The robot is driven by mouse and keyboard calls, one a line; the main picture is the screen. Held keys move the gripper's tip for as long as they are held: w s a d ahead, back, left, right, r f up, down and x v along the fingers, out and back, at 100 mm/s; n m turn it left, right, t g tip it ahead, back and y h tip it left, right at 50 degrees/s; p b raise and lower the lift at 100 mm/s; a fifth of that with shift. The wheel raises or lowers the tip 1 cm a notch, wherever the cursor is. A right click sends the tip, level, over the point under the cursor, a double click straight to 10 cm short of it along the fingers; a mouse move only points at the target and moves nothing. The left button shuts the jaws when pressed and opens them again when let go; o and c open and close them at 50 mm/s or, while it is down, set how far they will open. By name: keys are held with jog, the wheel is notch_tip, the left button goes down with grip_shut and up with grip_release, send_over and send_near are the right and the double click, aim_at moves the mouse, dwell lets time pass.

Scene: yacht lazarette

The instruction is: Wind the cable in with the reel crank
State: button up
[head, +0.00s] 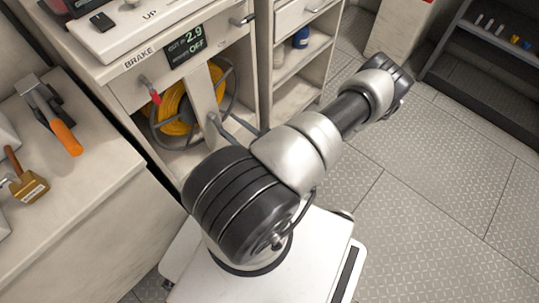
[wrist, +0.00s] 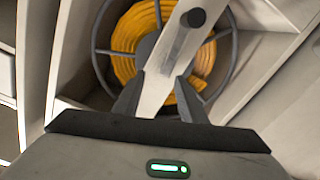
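The cable reel (head: 172,108) sits in an open bay of the cabinet, with yellow cable (wrist: 127,45) coiled on it inside a grey wire rim. A pale flat bar (wrist: 158,85), seemingly the crank arm, crosses the reel's face; it also shows in the head view (head: 201,95). A dark round-ended handle (wrist: 195,18) stands out from the bar in the wrist view. My gripper (wrist: 160,84) points at the reel, its two fingers apart with the bar seen between them and nothing held. Contact with the bar cannot be told. The fingers are not clear in the head view.
A red-tipped lever (head: 153,94) is under the BRAKE label. The display (head: 190,46) reads 2.9 out and motor OFF. Open floor (head: 430,180) is at right; dark shelving (head: 490,65) stands beyond.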

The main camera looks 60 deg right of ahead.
jog(key=b+v, duration=0.2)
jog(key=v, duration=1.4)
dwell(0.9)
jog(key=shift+a, duration=0.1)
dwell(0.3)
